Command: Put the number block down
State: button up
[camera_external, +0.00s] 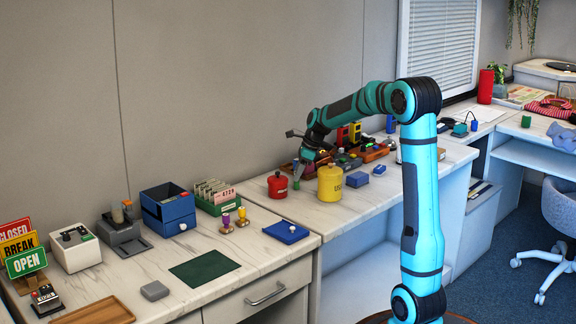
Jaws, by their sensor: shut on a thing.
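My gripper (297,178) points down above the far counter, between the red canister and the yellow canister. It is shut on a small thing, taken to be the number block. The block is too small and too covered by the fingers and wrist for its face or number to be made out. I cannot tell whether it touches the counter (330,212).
A red canister (277,185) and a yellow canister (329,183) stand close to my gripper. Behind are red and yellow items (349,133) and low trays (372,153). Blue boxes (357,180) lie right. A green box of cards (216,198) and a blue drawer box (167,210) stand left.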

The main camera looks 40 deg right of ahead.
jog(key=shift+f, duration=0.1)
jog(key=o, duration=1)
jog(key=shift+c, duration=0.2)
jog(key=v, duration=1.2)
jog(key=shift+a, duration=0.2)
